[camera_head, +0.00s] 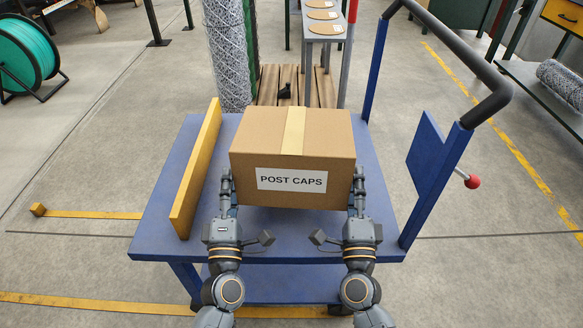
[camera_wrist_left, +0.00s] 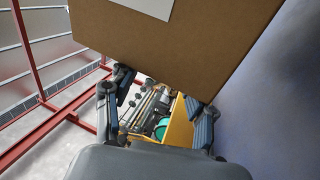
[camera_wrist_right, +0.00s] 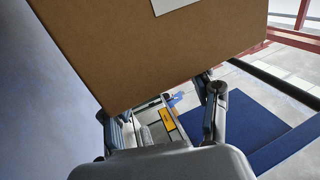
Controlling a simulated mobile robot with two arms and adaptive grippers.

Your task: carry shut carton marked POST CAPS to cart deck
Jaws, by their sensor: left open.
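The shut brown carton (camera_head: 293,147) has a pale tape strip on top and a white POST CAPS label (camera_head: 291,179) on its front. It appears level over the blue cart deck (camera_head: 165,215). Whether its base touches the deck is hidden. My left gripper (camera_head: 226,183) is at the carton's left side and my right gripper (camera_head: 357,180) at its right side. In both wrist views the fingers stand apart beside the carton (camera_wrist_left: 180,45), with nothing gripped between them. Contact of the fingers with the carton is unclear.
A yellow board (camera_head: 197,170) stands along the deck's left side. The cart's blue frame with a dark handle (camera_head: 490,105) rises at the right, with a red knob (camera_head: 473,181). A wire mesh roll (camera_head: 228,60) and a wooden pallet (camera_head: 328,88) are behind. Bare deck shows around the carton.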

